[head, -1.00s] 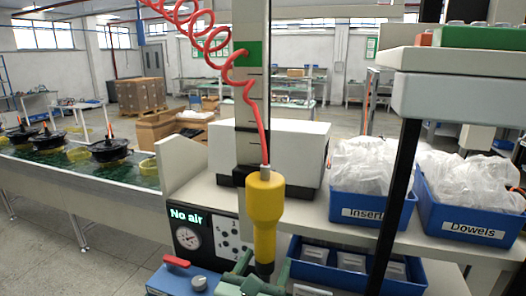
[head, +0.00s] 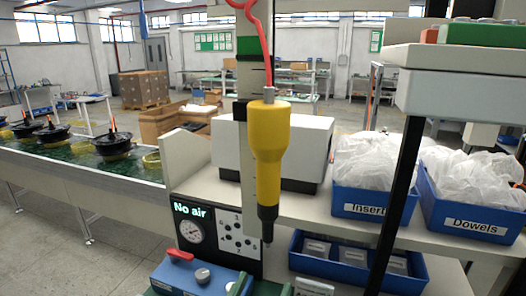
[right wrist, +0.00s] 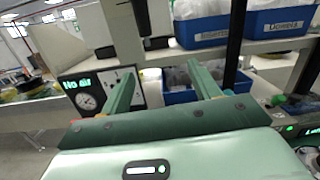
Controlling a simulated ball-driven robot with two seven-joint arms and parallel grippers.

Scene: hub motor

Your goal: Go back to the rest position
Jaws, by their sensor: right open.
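My right gripper (head: 264,288) shows only as green fingertips at the bottom edge of the head view, below the hanging yellow tool (head: 268,140). In the right wrist view its two green fingers (right wrist: 163,88) stand wide apart with nothing between them. The gripper is open and apart from the tool. The tool hangs upright from a red hose (head: 258,45), its dark tip pointing down. My left gripper is not in view.
A panel with a gauge (head: 191,232) reads "No air". A blue case (head: 190,280) with a red handle sits low in front. Blue bins labelled Inserts (head: 365,208) and Dowels (head: 470,224) stand at right, beside a dark post (head: 402,190). A conveyor (head: 90,178) runs left.

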